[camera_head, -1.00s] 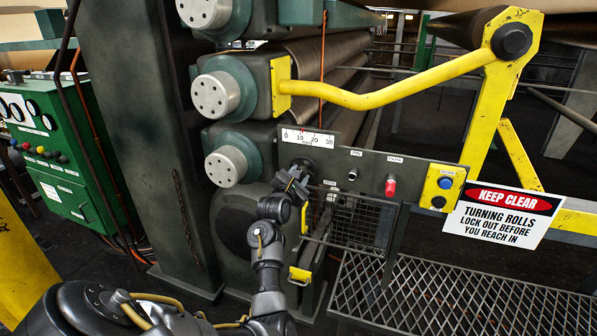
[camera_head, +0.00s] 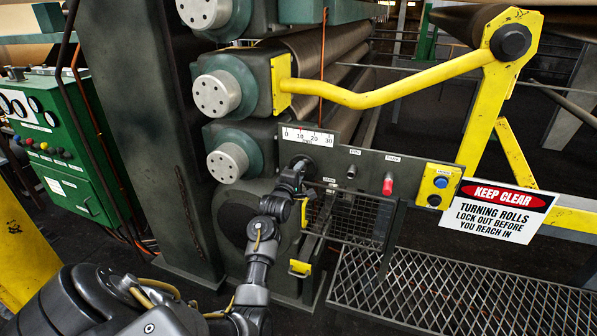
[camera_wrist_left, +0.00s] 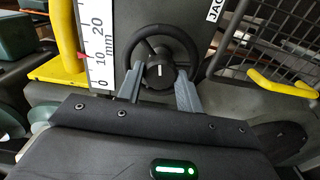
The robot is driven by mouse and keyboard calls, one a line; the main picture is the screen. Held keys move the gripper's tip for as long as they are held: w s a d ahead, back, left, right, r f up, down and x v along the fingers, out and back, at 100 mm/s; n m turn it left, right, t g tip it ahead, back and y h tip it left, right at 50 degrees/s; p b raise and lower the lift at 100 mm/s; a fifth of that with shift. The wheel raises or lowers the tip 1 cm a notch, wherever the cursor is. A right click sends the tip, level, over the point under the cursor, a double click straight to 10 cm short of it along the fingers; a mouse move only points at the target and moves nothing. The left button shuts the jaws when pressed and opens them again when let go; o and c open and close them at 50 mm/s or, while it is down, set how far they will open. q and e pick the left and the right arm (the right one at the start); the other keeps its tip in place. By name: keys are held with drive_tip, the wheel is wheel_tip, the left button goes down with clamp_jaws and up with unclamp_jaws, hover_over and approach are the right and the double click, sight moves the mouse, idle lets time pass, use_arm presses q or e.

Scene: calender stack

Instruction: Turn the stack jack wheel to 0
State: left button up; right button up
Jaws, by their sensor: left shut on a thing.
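The stack jack wheel (camera_wrist_left: 150,42) is a black ring with a dark hub and a white mark, seen close up in the left wrist view. My left gripper (camera_wrist_left: 158,74) has its two grey fingers on either side of the hub, shut on the wheel. In the head view, my left gripper (camera_head: 297,171) is at the wheel's place on the dark panel and mostly hides the wheel. The white mm scale (camera_head: 315,138) above it reads 0 to 30, with a red mark near 10. It also shows in the left wrist view (camera_wrist_left: 98,45). My right gripper is not in view.
A red-handled control (camera_head: 388,183) and a blue button (camera_head: 441,182) are right of the wheel. A mesh guard (camera_head: 352,217) lies below. A yellow bar (camera_head: 390,92) and a KEEP CLEAR sign (camera_head: 497,211) are at the right.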

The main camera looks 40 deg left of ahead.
use_arm(q)
drive_tip(key=m+p, duration=0.2)
drive_tip(key=p, duration=1.3)
drive_tip(key=shift+a+r+m, duration=0.1)
drive_tip(key=shift+r+m, duration=0.05)
drive_tip(key=shift+m, duration=0.15)
idle(5.3)
